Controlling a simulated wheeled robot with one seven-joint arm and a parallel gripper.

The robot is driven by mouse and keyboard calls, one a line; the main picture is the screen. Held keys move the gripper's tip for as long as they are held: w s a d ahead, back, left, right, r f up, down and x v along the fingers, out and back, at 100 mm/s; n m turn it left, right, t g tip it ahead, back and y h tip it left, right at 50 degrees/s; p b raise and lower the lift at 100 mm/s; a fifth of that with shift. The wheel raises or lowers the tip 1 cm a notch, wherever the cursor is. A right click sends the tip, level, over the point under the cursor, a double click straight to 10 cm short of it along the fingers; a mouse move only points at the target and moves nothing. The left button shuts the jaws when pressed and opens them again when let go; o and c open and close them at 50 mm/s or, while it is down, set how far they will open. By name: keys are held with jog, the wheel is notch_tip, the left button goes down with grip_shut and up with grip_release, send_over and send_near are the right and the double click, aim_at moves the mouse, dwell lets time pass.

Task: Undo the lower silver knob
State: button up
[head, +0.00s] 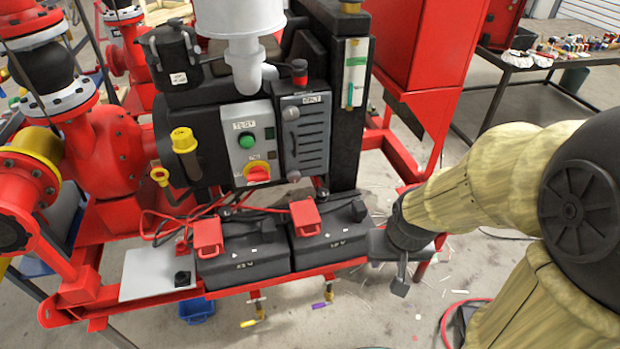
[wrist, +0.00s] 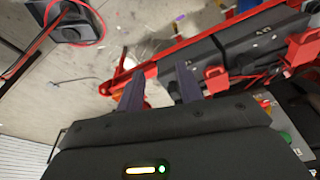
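The lower silver knob (head: 294,175) is a small round knob at the bottom of a dark louvred panel (head: 306,140) in the head view. The upper silver knob (head: 291,113) sits near the top of the same panel. My gripper (head: 400,278) is to the right of and below the panel, beside the right end of the skid, apart from both knobs. In the wrist view my gripper (wrist: 158,84) has its two dark fingers spread, with nothing held between them. I cannot make out the silver knobs in the wrist view.
Left of the panel is a grey box with a green button (head: 247,141) and a red-yellow switch (head: 258,173). Below stand two black batteries (head: 335,238) with red terminal covers (head: 305,217) and cables. The red skid rail (head: 270,285) runs in front. A red cabinet (head: 420,45) stands behind right.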

jog(key=shift+d, duration=0.1)
jog(key=shift+o, duration=0.8)
jog(key=o, duration=0.4)
jog(key=shift+w+f, duration=0.1)
jog(key=shift+w, duration=0.05)
jog(key=shift+c, duration=0.2)
jog(key=shift+o, duration=0.2)
jog(key=w+a+f+n+t+y+b, duration=0.1)
jog(key=w+a+f+n+t+b, duration=0.3)
jog(key=w+a, duration=0.6)
notch_tip(320, 180, down, 2)
jog(key=w+t+b, duration=0.1)
jog(key=w+b, duration=0.1)
jog(key=b, duration=0.1)
jog(key=shift+w, duration=0.25)
jog(key=w+a+f+n+t+h+b, duration=0.1)
jog(key=w+a+f+n+t+b, duration=0.2)
jog(key=a, duration=0.8)
jog(key=w+n+t+b, duration=0.2)
jog(key=w+t+b, duration=0.2)
jog(key=shift+w+a, duration=0.25)
jog(key=shift+w, duration=0.05)
jog(key=shift+f, duration=0.15)
